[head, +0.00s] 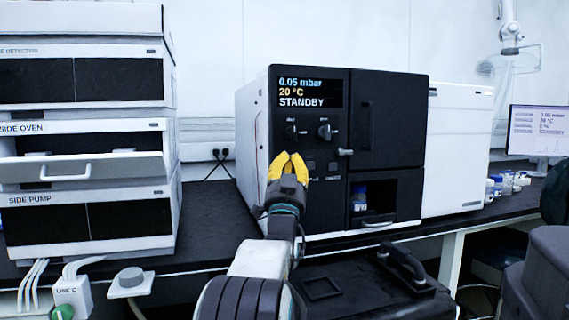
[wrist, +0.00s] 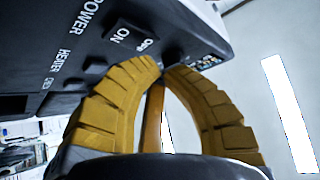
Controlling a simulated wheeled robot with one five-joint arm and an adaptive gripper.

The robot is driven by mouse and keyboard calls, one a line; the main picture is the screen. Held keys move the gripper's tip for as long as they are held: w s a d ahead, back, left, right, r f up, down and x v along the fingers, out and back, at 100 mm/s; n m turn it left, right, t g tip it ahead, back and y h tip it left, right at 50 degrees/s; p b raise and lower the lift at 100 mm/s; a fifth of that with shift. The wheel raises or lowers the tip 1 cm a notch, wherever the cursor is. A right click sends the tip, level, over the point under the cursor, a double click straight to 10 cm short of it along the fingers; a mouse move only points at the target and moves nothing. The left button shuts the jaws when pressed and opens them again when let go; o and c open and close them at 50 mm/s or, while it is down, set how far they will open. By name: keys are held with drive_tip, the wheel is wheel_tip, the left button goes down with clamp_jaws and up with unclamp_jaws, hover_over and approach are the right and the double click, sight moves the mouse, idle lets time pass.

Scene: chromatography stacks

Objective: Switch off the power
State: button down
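The black-fronted instrument (head: 390,100) stands on the bench in the head view, its display (head: 308,92) lit with "0.05 mbar, 20 °C, STANDBY". In the wrist view its panel carries a rocker switch (wrist: 132,38) marked ON and OFF beside the word POWER. My yellow gripper (head: 290,154) is at the lower left of the panel and covers part of it in the head view. In the wrist view my gripper (wrist: 165,66) has its fingertips drawn nearly together, with nothing between them. The tips are close to the OFF end; I cannot tell whether they touch.
Two knobs (head: 325,131) and small buttons (head: 332,166) are near my gripper on the panel. A white stack of units (head: 88,185) stands left, its oven drawer handle (head: 55,173) jutting out. A black case (head: 365,290) lies below the bench front.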

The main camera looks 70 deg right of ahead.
drive_tip(key=shift+w+d, duration=0.4)
drive_tip(key=shift+d, duration=0.15)
idle(0.9)
drive_tip(key=shift+s+a, duration=0.15)
drive_tip(key=shift+a, duration=0.05)
drive_tip(key=shift+s+a, duration=0.25)
drive_tip(key=shift+a, duration=0.2)
idle(0.8)
